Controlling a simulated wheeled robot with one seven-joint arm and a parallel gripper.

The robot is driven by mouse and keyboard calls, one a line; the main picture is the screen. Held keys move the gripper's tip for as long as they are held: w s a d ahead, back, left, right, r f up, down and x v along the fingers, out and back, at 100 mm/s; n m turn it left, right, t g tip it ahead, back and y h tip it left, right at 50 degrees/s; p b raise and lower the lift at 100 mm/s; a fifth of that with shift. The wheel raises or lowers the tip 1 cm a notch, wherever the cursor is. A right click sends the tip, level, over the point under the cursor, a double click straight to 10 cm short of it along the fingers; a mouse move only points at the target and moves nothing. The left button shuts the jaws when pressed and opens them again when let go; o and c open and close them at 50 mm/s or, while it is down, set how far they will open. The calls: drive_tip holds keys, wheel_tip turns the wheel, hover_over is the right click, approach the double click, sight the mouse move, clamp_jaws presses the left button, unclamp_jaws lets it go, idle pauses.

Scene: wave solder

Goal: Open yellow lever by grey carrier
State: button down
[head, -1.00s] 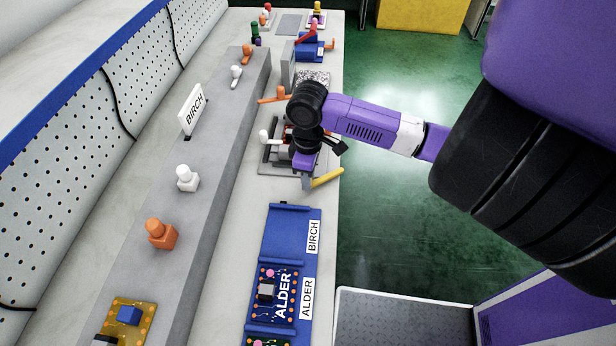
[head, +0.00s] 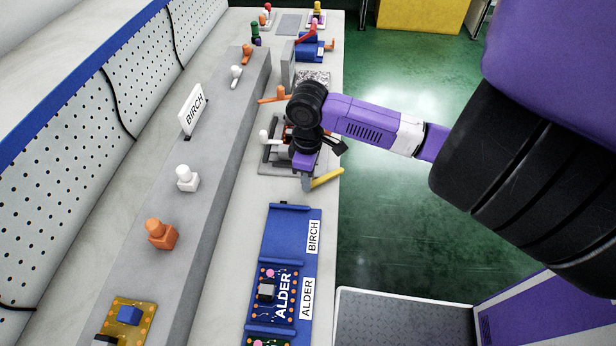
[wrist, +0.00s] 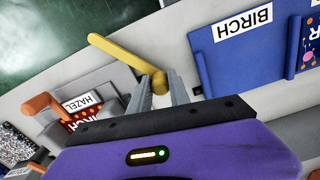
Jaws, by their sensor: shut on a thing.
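The yellow lever (head: 328,177) sticks out toward the front edge of the bench, beside the grey carrier (head: 272,168). In the wrist view the yellow lever (wrist: 125,60) runs from upper left down to its rounded end between my fingers. My gripper (wrist: 160,88) is shut on that end, one finger on each side. In the head view my gripper (head: 306,178) is over the carrier and hides much of it. A board with a HAZEL label (wrist: 90,101) and an orange lever (wrist: 44,103) show left of my gripper in the wrist view.
A blue rack (head: 291,232) with BIRCH and ALDER labels lies nearer on the bench. A grey ledge (head: 212,160) with white and orange knobs and a BIRCH sign (head: 191,110) runs along the left. Green floor (head: 400,220) lies right of the bench.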

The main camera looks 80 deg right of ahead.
drive_tip(key=shift+w+d+m, duration=0.2)
drive_tip(key=shift+d+m, duration=0.05)
drive_tip(key=shift+m, duration=0.45)
drive_tip(key=c, duration=1.2)
unclamp_jaws()
drive_tip(key=shift+r, duration=0.1)
wheel_tip(320, 180, up, 8)
drive_tip(key=shift+f, duration=0.15)
